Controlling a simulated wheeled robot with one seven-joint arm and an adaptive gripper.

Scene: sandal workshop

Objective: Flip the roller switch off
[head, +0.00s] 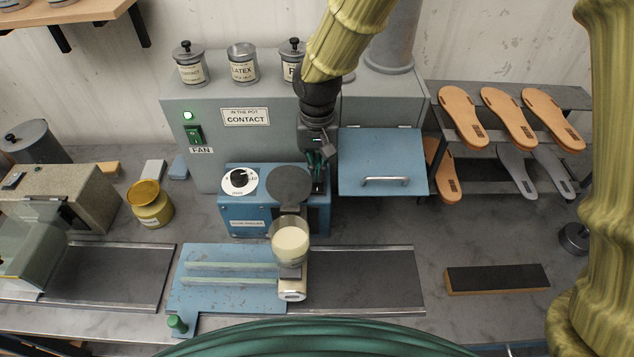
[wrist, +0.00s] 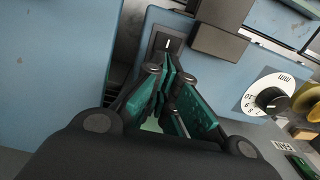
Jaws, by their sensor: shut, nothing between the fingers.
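The blue roller machine (head: 246,213) stands on the bench with a white dial (head: 239,181) on its front left. The dial also shows in the wrist view (wrist: 270,96). A small black switch plate with a white mark (wrist: 167,43), which looks like the roller switch, sits on the blue housing just beyond my fingertips. My gripper (head: 316,165) points down over the machine's right end, shut and empty. In the wrist view my gripper (wrist: 166,72) overlaps the lower part of the switch. I cannot tell whether they touch or which way the switch is set.
A grey cabinet (head: 180,108) with a green FAN switch (head: 194,134) and a lit green lamp stands behind. A blue lidded box (head: 372,162) is close on the right. A glass pot of cream liquid (head: 290,240) stands in front. Sandal soles (head: 463,117) lie on the right rack.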

